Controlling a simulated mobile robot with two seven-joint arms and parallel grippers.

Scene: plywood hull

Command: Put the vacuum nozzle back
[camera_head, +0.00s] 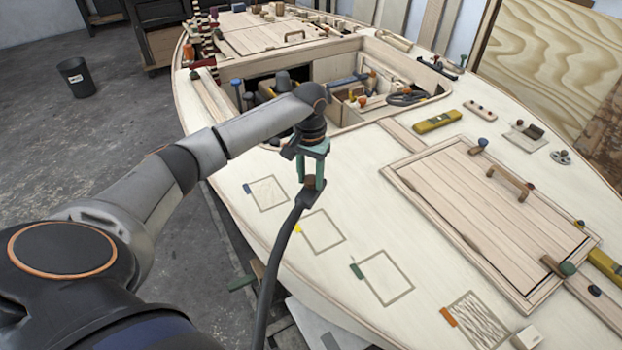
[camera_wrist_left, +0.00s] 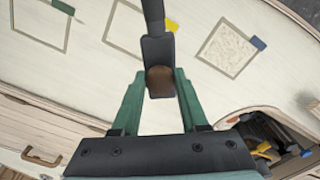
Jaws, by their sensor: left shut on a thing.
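My left gripper (camera_head: 312,178) is over the pale deck (camera_head: 330,280) of the hull, near its left edge. Its green fingers are shut on the vacuum nozzle (camera_head: 306,198), a dark piece with a brown part between the fingers. A black hose (camera_head: 268,285) runs from the nozzle down past the hull's edge. In the left wrist view the nozzle (camera_wrist_left: 157,52) sits between the fingertips of the left gripper (camera_wrist_left: 160,85), its hose leading up out of the picture. Where the nozzle belongs cannot be told. My right gripper is not in view.
Outlined squares with coloured tabs (camera_head: 321,232) lie along the near deck. A plank hatch (camera_head: 460,210) with a wooden handle is at right. The open cockpit (camera_head: 335,70) behind the gripper holds tools. A yellow tool (camera_head: 437,121) lies beside it. A dark bin (camera_head: 78,78) stands on the floor.

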